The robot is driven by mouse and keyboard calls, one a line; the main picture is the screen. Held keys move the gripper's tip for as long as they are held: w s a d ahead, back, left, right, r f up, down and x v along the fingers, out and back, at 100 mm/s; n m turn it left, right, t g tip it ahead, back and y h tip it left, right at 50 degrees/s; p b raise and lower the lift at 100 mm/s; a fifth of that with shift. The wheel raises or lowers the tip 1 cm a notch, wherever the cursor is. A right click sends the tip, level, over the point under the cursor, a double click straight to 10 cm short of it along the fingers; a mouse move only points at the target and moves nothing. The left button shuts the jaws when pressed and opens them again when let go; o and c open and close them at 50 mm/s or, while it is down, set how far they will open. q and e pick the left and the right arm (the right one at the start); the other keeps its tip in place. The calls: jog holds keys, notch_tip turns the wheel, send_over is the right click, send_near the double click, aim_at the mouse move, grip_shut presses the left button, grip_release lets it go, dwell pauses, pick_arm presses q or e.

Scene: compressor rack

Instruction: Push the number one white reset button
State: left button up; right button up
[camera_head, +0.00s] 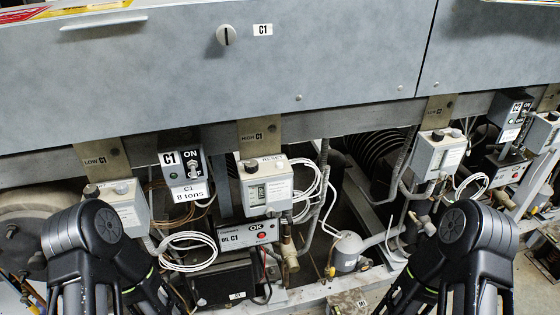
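The C1 high-pressure control box (266,186) is a pale grey box near the middle, below a plate marked HIGH C1. A RESET label (271,158) is on its top edge, beside a dark knob (250,166). A white button there is too small to make out clearly. My two black arms show at the bottom left and bottom right, below and apart from the boxes. Neither gripper's fingertips are in view.
A C1 ON switch box (182,168) with a "C1 8 tons" label sits between the two boxes. The OIL C1 module (246,234) is below. Similar boxes (438,156) stand at right. Looped white cables and pipes hang around them. A grey panel (210,75) spans above.

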pick_arm(q)
grip_shut()
dwell(1.3)
